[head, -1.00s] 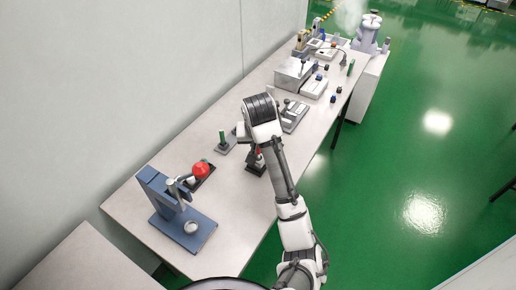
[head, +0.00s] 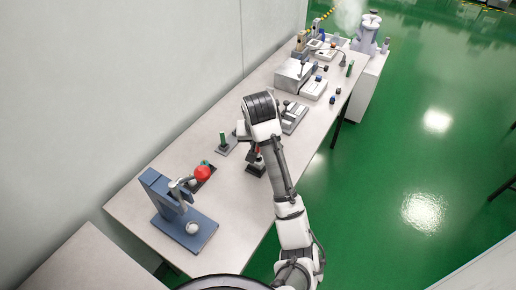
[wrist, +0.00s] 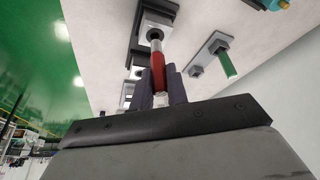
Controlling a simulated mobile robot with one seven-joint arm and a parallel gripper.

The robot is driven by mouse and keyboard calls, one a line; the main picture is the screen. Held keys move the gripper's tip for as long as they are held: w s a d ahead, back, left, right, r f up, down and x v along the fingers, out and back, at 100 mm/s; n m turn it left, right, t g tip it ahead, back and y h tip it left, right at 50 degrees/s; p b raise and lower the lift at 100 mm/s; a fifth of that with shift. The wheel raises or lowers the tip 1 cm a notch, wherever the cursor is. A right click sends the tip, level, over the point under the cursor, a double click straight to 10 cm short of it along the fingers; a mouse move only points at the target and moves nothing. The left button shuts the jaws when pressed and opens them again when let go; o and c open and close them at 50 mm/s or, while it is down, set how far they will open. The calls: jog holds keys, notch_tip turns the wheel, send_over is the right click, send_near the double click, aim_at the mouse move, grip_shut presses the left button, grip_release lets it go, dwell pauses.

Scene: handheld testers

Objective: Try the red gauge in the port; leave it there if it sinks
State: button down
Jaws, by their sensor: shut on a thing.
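The red gauge (wrist: 158,72), with a silver tip, is held between the dark fingers of my gripper (wrist: 160,88) in the wrist view. Its tip meets the pale block of the port (wrist: 153,20), which sits on a dark base. I cannot tell how deep the tip is. In the head view a bit of the red gauge (head: 257,149) shows above the dark-based port (head: 254,170); my arm hides most of my gripper there.
A green gauge (head: 223,138) stands upright in a grey holder beside the port. A blue stand (head: 163,196) with a red ball-like part (head: 202,174) is at the near end of the table. Trays and boxes fill the far end. Bare table lies between the port and the blue stand.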

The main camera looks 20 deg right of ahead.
jog(key=shift+r+p, duration=2.3)
